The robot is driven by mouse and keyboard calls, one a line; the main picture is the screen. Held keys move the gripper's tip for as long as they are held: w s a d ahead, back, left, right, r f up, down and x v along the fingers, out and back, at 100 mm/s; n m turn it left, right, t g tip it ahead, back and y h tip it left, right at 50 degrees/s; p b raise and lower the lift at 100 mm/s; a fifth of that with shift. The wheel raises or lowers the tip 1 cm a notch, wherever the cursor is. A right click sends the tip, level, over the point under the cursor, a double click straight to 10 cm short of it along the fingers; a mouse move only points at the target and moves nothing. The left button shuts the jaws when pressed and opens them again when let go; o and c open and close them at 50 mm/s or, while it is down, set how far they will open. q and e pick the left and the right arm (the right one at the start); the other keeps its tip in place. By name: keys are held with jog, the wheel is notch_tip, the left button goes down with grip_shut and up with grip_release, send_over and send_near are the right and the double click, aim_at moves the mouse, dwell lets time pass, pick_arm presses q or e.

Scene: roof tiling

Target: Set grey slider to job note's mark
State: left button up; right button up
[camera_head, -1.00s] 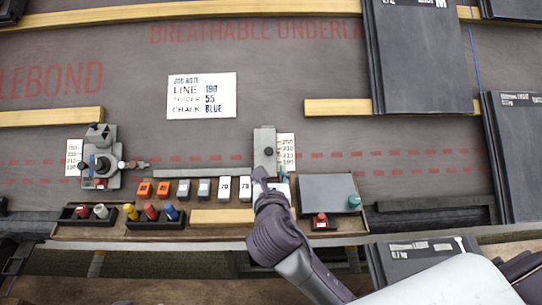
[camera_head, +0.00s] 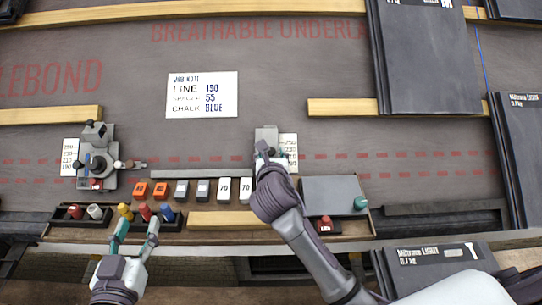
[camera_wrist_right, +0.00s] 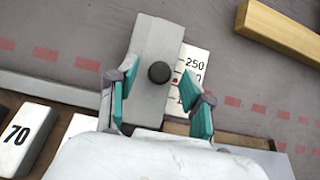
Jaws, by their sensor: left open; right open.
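The job note (camera_head: 202,95) reads line 190, spacer 55, chalk blue. The right-hand grey slider (camera_head: 266,134) stands beside a white number scale (camera_head: 288,147); in the right wrist view the slider (camera_wrist_right: 156,45) has a black knob (camera_wrist_right: 159,72). That scale (camera_wrist_right: 190,62) shows 250 at the top; lower figures are partly hidden. A small red mark shows at the slider's edge, below 250. My left gripper (camera_head: 137,224) is open and empty by the chalks.
A second grey block (camera_head: 97,160) with a scale stands at left. Orange, grey and white numbered blocks (camera_head: 223,190) line the tray. Coloured chalks (camera_head: 146,212) stand in a rack before my left gripper. A grey plate (camera_head: 333,194) lies right of the slider.

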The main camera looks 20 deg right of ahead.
jog(key=shift+w, duration=0.1)
jog(key=shift+c, duration=0.3)
grip_shut()
